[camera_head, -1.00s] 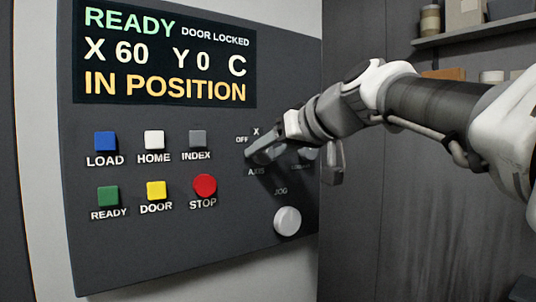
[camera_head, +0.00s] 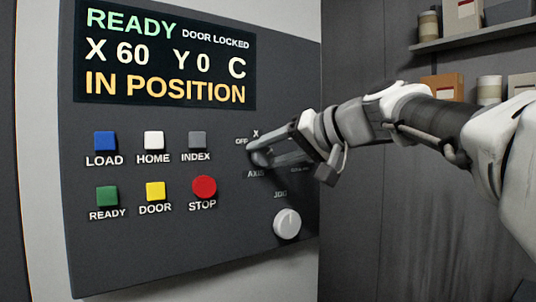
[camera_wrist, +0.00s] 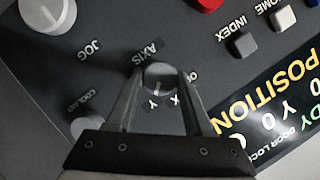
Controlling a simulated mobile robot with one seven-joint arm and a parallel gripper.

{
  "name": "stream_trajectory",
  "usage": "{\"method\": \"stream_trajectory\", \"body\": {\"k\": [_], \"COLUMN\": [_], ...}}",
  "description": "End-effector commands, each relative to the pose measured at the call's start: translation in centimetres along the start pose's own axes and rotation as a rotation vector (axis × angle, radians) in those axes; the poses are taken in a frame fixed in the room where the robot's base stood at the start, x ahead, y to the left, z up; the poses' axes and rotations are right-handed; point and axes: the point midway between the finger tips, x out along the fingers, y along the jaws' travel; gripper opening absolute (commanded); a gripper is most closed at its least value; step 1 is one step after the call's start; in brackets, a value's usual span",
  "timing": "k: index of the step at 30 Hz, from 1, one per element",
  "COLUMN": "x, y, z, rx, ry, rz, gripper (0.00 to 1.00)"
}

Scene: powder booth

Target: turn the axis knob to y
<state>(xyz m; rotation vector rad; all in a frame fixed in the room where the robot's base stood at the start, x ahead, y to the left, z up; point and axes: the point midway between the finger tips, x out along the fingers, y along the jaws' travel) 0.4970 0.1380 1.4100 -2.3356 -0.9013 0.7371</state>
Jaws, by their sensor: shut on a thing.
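The grey round axis knob (camera_wrist: 160,74) sits between the two fingers of my gripper (camera_wrist: 158,84) in the wrist view. The fingers are shut on its sides. A pale mark on the knob's face points down in that view, toward the Y side of the dial; the X and OFF labels lie to its right. In the head view my gripper (camera_head: 262,152) covers most of the knob, beside the OFF, X and AXIS labels. The display (camera_head: 166,54) reads READY, DOOR LOCKED, X 60, Y 0, C, IN POSITION.
The white jog knob (camera_head: 287,223) is below the axis knob. The coolant knob (camera_wrist: 86,128) is close to one finger in the wrist view. The red STOP button (camera_head: 204,187) and several coloured buttons are to the left. A shelf (camera_head: 470,38) with containers is at upper right.

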Motion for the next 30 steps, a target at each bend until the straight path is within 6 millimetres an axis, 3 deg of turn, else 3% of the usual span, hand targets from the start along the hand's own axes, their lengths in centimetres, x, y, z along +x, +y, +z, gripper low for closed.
{"method": "stream_trajectory", "body": {"k": [10,11,15,25,30], "x": [0.0,0.0,0.0,-0.2,-2.2], "y": [0.0,0.0,0.0,0.0,0.0], "z": [0.0,0.0,0.0,0.0,-0.1], "rx": [0.005,0.005,0.004,0.003,0.002], "ry": [0.000,0.000,0.000,0.000,0.003], "rz": [-0.001,-0.001,-0.001,-0.001,0.000], "gripper": [0.00,0.57,0.81,0.81,0.81]}}
